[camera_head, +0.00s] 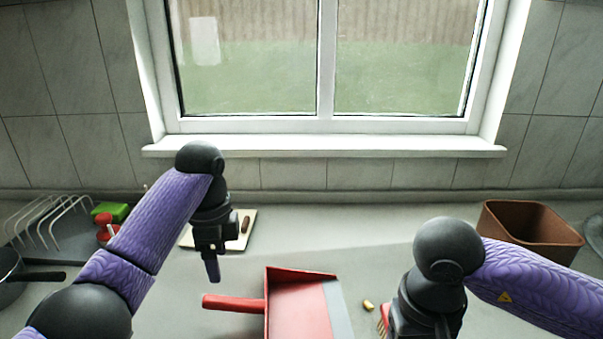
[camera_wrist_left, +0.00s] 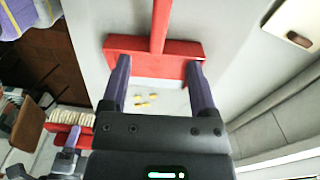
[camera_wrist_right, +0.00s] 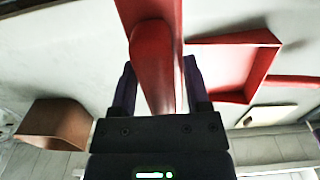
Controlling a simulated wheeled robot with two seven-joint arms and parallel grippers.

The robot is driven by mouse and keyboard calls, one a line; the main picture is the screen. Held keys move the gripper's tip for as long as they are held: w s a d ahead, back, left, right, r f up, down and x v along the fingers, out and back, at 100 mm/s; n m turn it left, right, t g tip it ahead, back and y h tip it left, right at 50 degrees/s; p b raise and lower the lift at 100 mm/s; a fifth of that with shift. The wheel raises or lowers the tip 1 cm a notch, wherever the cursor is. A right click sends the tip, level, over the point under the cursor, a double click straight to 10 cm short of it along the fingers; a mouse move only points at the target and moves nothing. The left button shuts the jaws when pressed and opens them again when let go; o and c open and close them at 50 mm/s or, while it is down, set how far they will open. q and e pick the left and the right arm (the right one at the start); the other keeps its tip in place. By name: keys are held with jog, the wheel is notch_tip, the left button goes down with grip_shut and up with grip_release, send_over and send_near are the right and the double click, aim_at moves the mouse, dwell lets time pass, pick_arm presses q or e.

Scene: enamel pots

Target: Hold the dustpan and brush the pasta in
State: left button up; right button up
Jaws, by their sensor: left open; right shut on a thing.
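The red dustpan (camera_head: 287,315) lies on the counter with its handle (camera_head: 235,303) pointing left and its grey lip to the right. My left gripper (camera_head: 213,270) is open and empty above and behind the handle; the left wrist view shows the pan's red back wall (camera_wrist_left: 130,45) beyond its fingers (camera_wrist_left: 158,85). My right gripper (camera_wrist_right: 155,85) is shut on the red brush handle (camera_wrist_right: 150,50). The brush (camera_wrist_left: 70,128) has pale bristles and is right of the dustpan. Several yellow pasta pieces (camera_wrist_left: 146,100) lie between lip and brush; one piece (camera_head: 368,305) shows in the head view.
A brown bin (camera_head: 530,232) stands at the back right. A pale board (camera_head: 245,215) lies behind my left gripper. The back middle counter is clear.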

aim_at(225, 300)
pick_arm(q)
notch_tip(225, 300, down, 11)
jog(key=shift+f, duration=0.2)
grip_shut()
dwell(0.4)
dwell(0.6)
